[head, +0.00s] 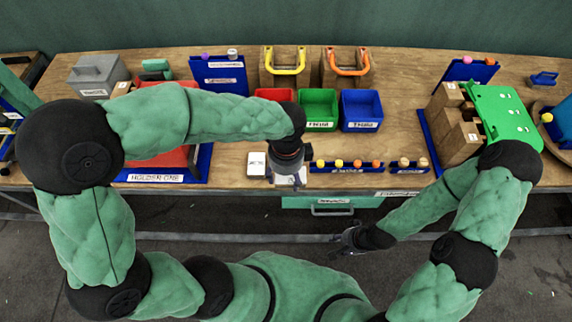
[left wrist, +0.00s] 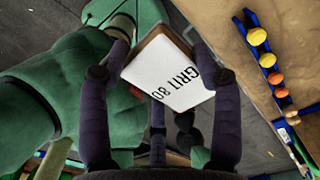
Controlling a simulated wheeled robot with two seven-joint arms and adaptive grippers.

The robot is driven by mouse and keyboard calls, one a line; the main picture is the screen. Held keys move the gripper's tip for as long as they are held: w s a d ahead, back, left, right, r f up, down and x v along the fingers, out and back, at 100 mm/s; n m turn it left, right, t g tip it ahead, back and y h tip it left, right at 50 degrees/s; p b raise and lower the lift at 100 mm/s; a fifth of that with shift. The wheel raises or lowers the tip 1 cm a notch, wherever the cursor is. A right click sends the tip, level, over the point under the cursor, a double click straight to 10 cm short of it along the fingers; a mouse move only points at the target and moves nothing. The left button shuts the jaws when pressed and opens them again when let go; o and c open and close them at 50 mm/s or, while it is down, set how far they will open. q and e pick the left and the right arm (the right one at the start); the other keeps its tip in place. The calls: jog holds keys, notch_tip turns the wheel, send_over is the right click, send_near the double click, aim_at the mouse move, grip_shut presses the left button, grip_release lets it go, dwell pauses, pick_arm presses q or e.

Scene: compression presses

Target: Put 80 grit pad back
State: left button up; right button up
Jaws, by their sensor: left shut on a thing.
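The 80 grit pad is a white block with a brown edge, marked "GRIT 80", in the left wrist view (left wrist: 172,78). My left gripper (left wrist: 165,58) is shut on it, with a finger at each side. In the head view my left gripper (head: 288,170) is over the table's front edge, and the pad (head: 290,182) shows only in part beneath it. A small white block (head: 257,164) lies on the table just left of the gripper. My right gripper (head: 345,240) hangs in front of the table, low and apart from everything; its finger opening is unclear.
Right of my left gripper is a blue rack (head: 347,169) with yellow and orange knobs. Behind stand a green bin (head: 318,108), a blue bin (head: 361,110) and a partly hidden red bin (head: 272,95). A green drawer (head: 330,201) is below the table edge. Bare wood (head: 400,125) lies right of the bins.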

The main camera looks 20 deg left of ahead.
pick_arm(q)
jog(key=w+a+f+b, duration=0.1)
jog(key=w+f, duration=0.2)
jog(key=w, duration=0.2)
jog(key=shift+w+a, duration=0.15)
jog(key=shift+a, duration=0.2)
jog(key=w+f, duration=0.1)
jog(key=f, duration=0.1)
jog(key=w+a+f+b, duration=0.1)
jog(key=w+f, duration=0.1)
jog(key=shift+w+f, duration=0.15)
jog(key=shift+w, duration=0.1)
jog(key=shift+w+f+b, duration=0.1)
jog(key=shift+f+b, duration=0.1)
jog(key=shift+b, duration=0.1)
jog(key=shift+w+a+f+b, duration=0.15)
jog(key=shift+f+b, duration=0.1)
jog(key=shift+f, duration=0.65)
jog(key=shift+w+f+b, duration=0.1)
jog(key=shift+f+b, duration=0.15)
jog(key=shift+f, duration=0.6)
jog(key=shift+f, duration=0.15)
jog(key=o, duration=1.2)
notch_tip(320, 180, up, 12)
jog(key=p, duration=0.3)
jog(key=shift+r, duration=0.2)
